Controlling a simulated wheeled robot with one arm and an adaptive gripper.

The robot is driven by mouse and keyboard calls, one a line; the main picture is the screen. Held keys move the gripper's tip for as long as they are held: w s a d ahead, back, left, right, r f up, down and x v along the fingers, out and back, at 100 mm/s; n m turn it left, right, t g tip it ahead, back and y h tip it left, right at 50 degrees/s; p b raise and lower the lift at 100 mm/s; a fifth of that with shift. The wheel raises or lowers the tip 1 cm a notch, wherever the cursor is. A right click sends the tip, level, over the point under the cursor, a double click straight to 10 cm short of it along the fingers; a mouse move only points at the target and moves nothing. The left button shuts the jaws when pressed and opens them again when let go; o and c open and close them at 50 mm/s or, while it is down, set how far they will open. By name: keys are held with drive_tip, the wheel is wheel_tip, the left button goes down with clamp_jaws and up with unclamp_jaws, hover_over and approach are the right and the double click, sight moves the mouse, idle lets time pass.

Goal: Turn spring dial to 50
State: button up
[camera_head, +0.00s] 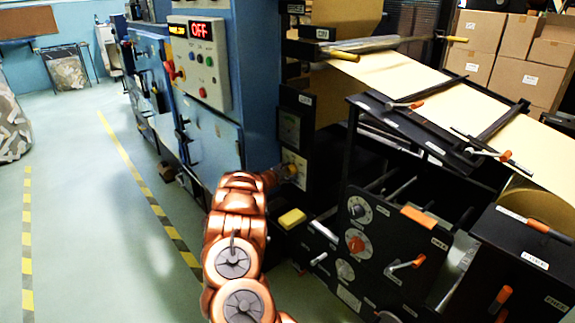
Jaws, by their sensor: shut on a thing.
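My copper-coloured arm reaches up from the bottom of the head view. My gripper (287,172) is at a small pale dial plate (299,160) low on the dark column beside the blue cabinet. It is shut on the dial there, and the jaws hide most of it. The plate's lettering and the dial's setting are too small to read, so I cannot confirm its label. A darker plate with a greenish gauge (289,127) sits just above it.
A black panel with several round dials, including a red-centred one (355,242), stands at the right, with orange-handled levers. A yellow block (292,219) lies below my gripper. A control box (199,62) reads OFF. Kraft paper (440,85) runs overhead. Floor at left is clear.

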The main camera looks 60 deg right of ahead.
drive_tip(key=shift+s+d+r+g+p, duration=0.3)
drive_tip(key=shift+p, duration=0.4)
drive_tip(key=o, duration=1)
drive_tip(key=shift+o, duration=0.6)
drive_tip(key=shift+f, duration=0.15)
drive_tip(key=shift+w+a, duration=0.15)
drive_tip(key=shift+w, duration=0.05)
drive_tip(key=shift+a+f, duration=0.1)
drive_tip(key=shift+w+a, duration=0.1)
drive_tip(key=shift+a, duration=0.45)
drive_tip(key=v, duration=1)
drive_tip(key=shift+s+a+r, duration=0.2)
drive_tip(key=shift+a+r, duration=0.1)
drive_tip(key=shift+r, duration=0.05)
